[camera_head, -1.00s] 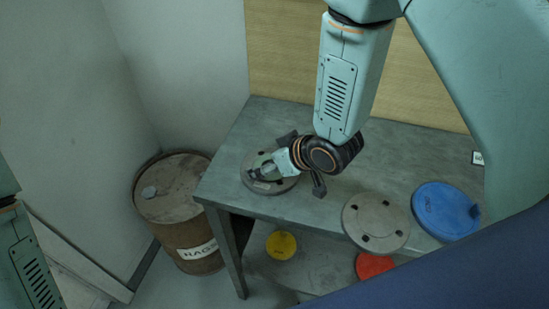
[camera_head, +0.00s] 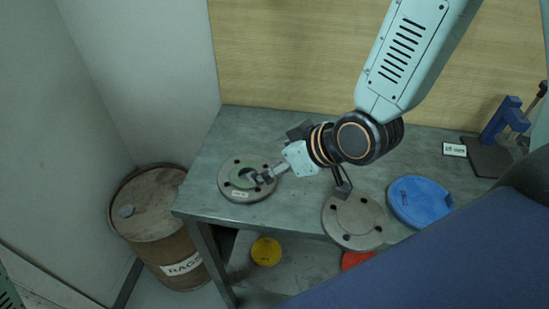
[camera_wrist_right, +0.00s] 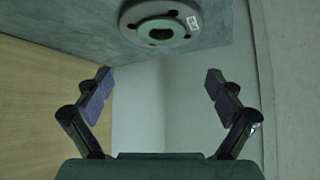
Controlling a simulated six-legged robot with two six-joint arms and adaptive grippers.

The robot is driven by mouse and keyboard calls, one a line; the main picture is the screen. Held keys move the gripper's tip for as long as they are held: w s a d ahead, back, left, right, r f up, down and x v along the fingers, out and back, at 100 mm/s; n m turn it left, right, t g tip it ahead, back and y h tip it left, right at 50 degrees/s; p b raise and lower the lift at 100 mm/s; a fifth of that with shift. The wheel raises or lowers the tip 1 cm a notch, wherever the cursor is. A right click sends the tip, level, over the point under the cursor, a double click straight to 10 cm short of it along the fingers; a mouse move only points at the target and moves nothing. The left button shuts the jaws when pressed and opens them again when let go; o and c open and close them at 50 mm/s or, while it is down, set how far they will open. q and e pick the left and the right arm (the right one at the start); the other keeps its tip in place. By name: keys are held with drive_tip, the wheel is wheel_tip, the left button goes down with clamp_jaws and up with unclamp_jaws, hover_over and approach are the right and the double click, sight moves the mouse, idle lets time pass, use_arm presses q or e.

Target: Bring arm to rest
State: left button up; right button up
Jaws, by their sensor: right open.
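My right gripper (camera_head: 262,178) shows in the head view over the left part of the grey table, in front of the flange with the green ring. In the right wrist view my right gripper (camera_wrist_right: 160,95) has its two fingers wide apart with nothing between them. The flange (camera_head: 230,190) lies on the table near its left front corner; in the right wrist view the flange (camera_wrist_right: 185,38) shows beyond the fingertips, apart from them. Whether the gripper touches the flange cannot be told from the head view. My left gripper is not in view.
A grey flange (camera_head: 355,235) and a blue disc (camera_head: 419,203) lie along the table (camera_head: 215,152). A blue tool (camera_head: 503,122) stands at the right. Yellow (camera_head: 266,251) and red (camera_head: 355,260) discs lie on the lower shelf. A rusty barrel (camera_head: 165,235) stands left.

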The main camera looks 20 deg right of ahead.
sight(241, 170)
drive_tip(key=shift+f, duration=0.1)
idle(0.6)
drive_tip(key=x, duration=1.2)
drive_tip(key=shift+w, duration=0.1)
